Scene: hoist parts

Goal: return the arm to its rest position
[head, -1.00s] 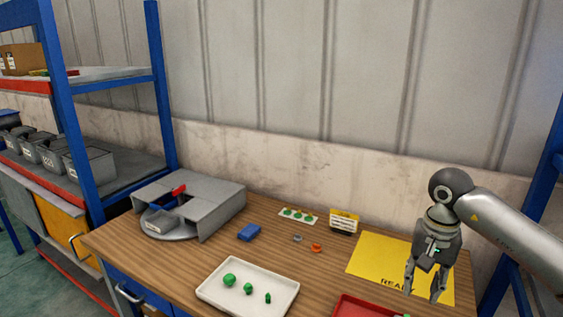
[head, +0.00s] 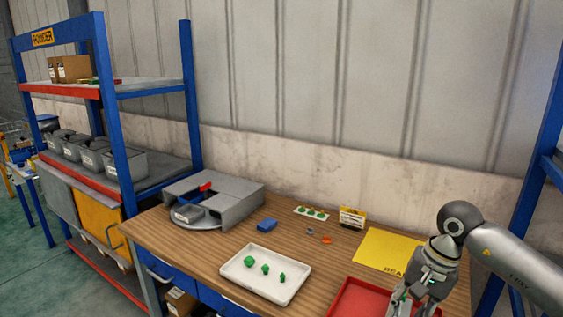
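My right arm comes in from the right. Its gripper (head: 412,300) hangs over the right part of the wooden workbench, near the red tray (head: 352,300). Its fingers run down to the bottom edge of the head view, and their tips are cut off or hard to make out. I cannot tell whether they are apart or together, or whether they hold anything. The yellow mat (head: 384,246) lies behind and left of this gripper. My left gripper is not in the head view.
A white tray (head: 238,283) with green parts sits at the bench front. A grey turntable housing (head: 238,203) stands at the back left. A blue shelf rack (head: 112,120) stands left.

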